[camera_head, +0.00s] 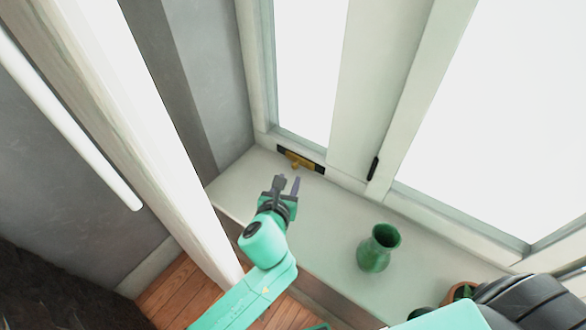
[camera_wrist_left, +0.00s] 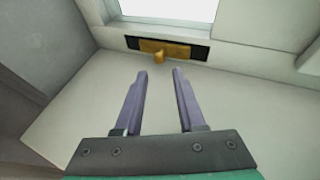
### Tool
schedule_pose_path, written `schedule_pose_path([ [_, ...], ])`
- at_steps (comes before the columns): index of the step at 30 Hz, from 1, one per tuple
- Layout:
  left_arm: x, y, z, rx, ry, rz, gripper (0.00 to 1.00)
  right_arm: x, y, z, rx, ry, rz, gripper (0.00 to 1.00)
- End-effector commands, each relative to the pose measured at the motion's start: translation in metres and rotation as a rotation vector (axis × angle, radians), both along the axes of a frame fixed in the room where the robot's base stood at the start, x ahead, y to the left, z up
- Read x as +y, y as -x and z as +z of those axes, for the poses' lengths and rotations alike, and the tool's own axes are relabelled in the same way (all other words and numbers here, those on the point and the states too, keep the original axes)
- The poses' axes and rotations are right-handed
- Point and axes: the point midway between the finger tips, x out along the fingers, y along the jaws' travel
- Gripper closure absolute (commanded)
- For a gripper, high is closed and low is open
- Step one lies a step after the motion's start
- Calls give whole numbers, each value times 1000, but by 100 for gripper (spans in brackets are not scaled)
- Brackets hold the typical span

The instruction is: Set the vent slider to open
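The vent is a dark slot (camera_head: 312,164) low in the window frame, just above the sill, with a brass slider (camera_head: 297,160) in it. In the left wrist view the brass slider (camera_wrist_left: 158,50) has a small knob and covers the left and middle of the dark slot (camera_wrist_left: 199,51). My left gripper (camera_head: 287,184) is over the sill in front of the vent, apart from it. In the left wrist view its two fingers (camera_wrist_left: 161,72) are spread with nothing between them, pointing at the slider. The fingers of my right gripper cannot be made out.
A green vase (camera_head: 378,248) stands on the pale sill (camera_head: 325,207) to the right of my left arm. A terracotta pot (camera_head: 462,291) is partly hidden at the lower right. A black window handle (camera_head: 373,168) is right of the vent. A white post (camera_head: 160,130) rises on the left.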

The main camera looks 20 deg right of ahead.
Motion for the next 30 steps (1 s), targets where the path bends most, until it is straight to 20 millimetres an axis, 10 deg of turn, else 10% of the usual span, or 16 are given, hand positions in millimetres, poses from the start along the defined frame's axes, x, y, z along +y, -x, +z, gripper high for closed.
schedule_pose_path([
  [7, -25, -47, -23, 0, 0, 1, 61, 1, -17, -10, -26, -2, 1, 50],
  [18, -30, -57, -26, 1, 1, -1, 61, 1, -19, -11, -31, -3, 1, 50],
  [22, -30, -57, -26, 1, 1, -1, 100, 1, -17, -11, -28, -3, 1, 50],
  [30, -30, -56, -27, 1, 1, -1, 100, 2, -16, -11, -26, -4, 0, 50],
])
